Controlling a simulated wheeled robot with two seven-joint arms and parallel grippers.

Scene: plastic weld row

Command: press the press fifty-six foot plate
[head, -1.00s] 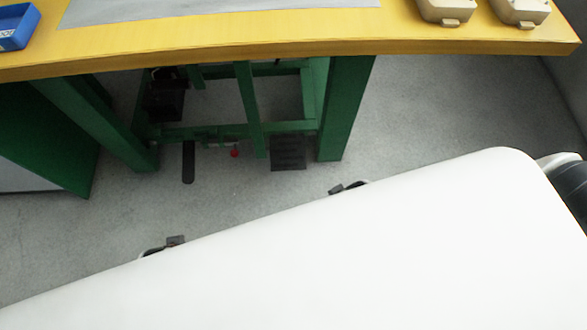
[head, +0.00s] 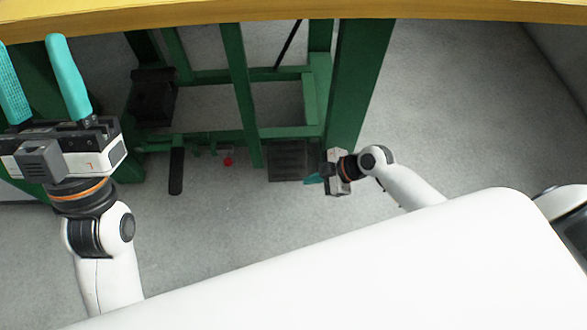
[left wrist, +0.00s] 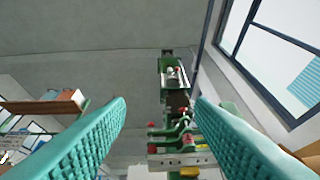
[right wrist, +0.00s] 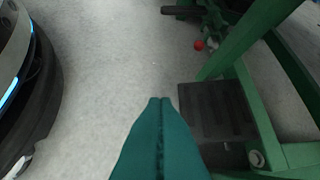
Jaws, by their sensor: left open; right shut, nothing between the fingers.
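A dark ribbed foot plate (head: 287,160) lies low on the floor in the head view, by the green bench frame. It also shows in the right wrist view (right wrist: 212,112), right of my fingers. No label is readable on it. My right gripper (head: 313,180) is shut and empty, low beside the plate's right side in the head view; I cannot tell whether it touches. Its teal fingers (right wrist: 160,103) are together in the right wrist view. My left gripper (head: 28,44) is open and empty, raised at the left; its fingers (left wrist: 161,104) are spread wide.
A green leg (head: 358,90) stands close to my right gripper. A dark narrow pedal (head: 176,172) and a red knob (head: 228,162) sit left of the plate. The yellow bench edge (head: 300,12) crosses above. Grey floor (head: 455,110) is clear at the right.

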